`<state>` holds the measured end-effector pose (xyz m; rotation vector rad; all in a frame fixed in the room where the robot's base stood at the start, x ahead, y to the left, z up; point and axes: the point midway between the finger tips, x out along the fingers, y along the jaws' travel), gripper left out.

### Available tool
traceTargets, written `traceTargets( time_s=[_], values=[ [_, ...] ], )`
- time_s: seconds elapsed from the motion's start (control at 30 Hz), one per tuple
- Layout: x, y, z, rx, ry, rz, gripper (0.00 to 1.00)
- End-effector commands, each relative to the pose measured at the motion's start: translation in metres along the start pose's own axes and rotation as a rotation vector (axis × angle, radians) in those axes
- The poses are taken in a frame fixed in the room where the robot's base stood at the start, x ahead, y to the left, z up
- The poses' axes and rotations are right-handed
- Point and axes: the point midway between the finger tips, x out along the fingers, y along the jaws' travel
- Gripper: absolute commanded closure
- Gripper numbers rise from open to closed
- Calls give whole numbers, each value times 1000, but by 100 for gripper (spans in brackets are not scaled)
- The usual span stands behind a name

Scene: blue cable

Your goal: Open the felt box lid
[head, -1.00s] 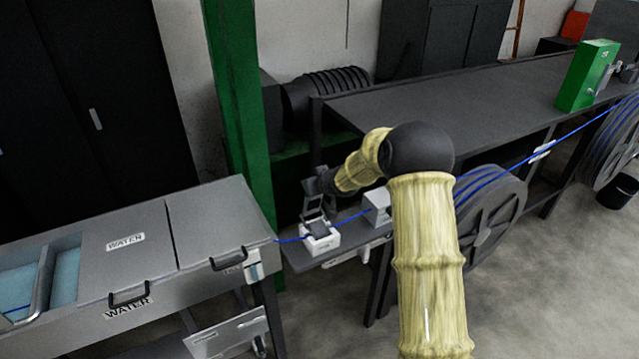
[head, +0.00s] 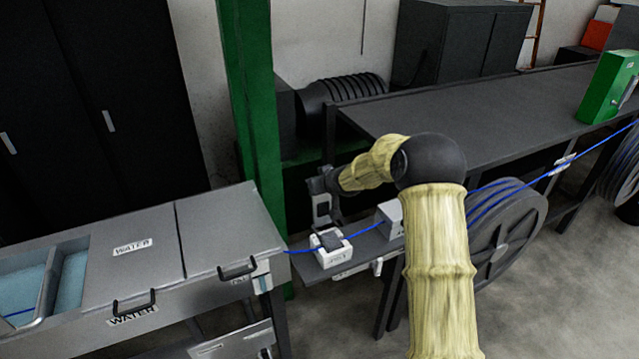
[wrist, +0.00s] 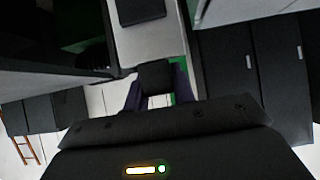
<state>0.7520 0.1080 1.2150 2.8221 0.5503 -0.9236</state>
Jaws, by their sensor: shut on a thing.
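The felt box (head: 333,257) is a small white box with a label on its front, on the narrow shelf left of the cable reel. Its dark lid (head: 328,240) shows at the top of the box. How far the lid stands open is too small to tell. My gripper (head: 324,222) is just above and behind the box, pointing down. In the wrist view my gripper (wrist: 157,88) has its two fingers on either side of a dark piece, which looks like part of the lid. My gripper hides part of the contact.
A blue cable (head: 301,251) runs at the box. A white block (head: 390,218) stands right of it. The water trough (head: 225,225) is to the left, a green post (head: 250,110) behind. The cable reel (head: 505,235) and long dark table (head: 490,110) are to the right.

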Motion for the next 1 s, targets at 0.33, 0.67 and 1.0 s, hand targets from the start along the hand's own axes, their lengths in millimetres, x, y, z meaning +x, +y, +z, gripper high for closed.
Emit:
traceTargets(
  time_s=[0.33,0.67,1.0],
  values=[
    [3,0,13,3,-26,-1,53],
    [-2,0,8,3,-18,0,53],
    [-47,2,8,4,-15,2,53]
  ],
)
